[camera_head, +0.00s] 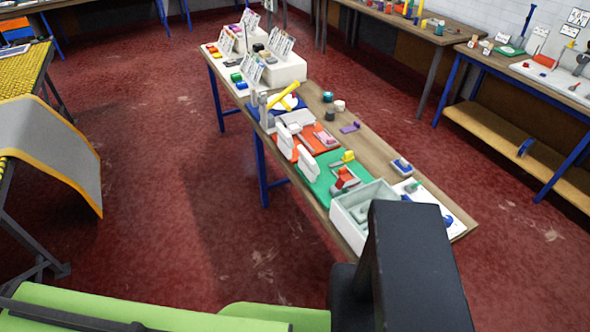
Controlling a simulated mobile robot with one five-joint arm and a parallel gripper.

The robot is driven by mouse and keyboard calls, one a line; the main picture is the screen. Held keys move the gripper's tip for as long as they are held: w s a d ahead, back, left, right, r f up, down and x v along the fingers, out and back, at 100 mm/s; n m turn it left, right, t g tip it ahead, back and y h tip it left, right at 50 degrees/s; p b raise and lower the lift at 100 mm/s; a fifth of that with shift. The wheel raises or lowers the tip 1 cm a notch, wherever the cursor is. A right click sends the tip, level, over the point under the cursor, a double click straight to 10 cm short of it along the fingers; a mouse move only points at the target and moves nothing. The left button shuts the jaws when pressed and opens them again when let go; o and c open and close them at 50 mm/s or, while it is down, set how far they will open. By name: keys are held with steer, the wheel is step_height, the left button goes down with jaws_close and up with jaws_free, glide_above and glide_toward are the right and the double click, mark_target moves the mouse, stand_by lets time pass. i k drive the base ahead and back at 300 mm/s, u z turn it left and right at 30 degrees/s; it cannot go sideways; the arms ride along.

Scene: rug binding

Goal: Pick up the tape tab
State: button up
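I cannot tell which small piece is the tape tab. The long wooden table (376,158) holds several small coloured pieces. A small purple piece (350,128) lies on bare wood near its right edge. A yellow piece (348,157) sits on the green mat (315,184). A red piece (344,176) is nearer to me on that mat. A pink piece (325,138) lies on the orange-red mat (310,147). My gripper's fingers are not visible. A dark part of mine covers the area in front of the table's near end.
A white open box (347,214) and a white board (457,229) with blue and green pieces stand at the near end. A grey rug with an orange edge (70,150) hangs at left. More workbenches (520,118) stand at right. Red floor (150,210) is clear between.

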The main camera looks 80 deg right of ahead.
mark_target(342, 172)
steer(key=z, duration=0.05)
steer(key=i, duration=0.5)
steer(key=u, duration=0.05)
steer(key=k, duration=0.05)
steer(key=z, duration=2.45)
steer(key=i, duration=1)
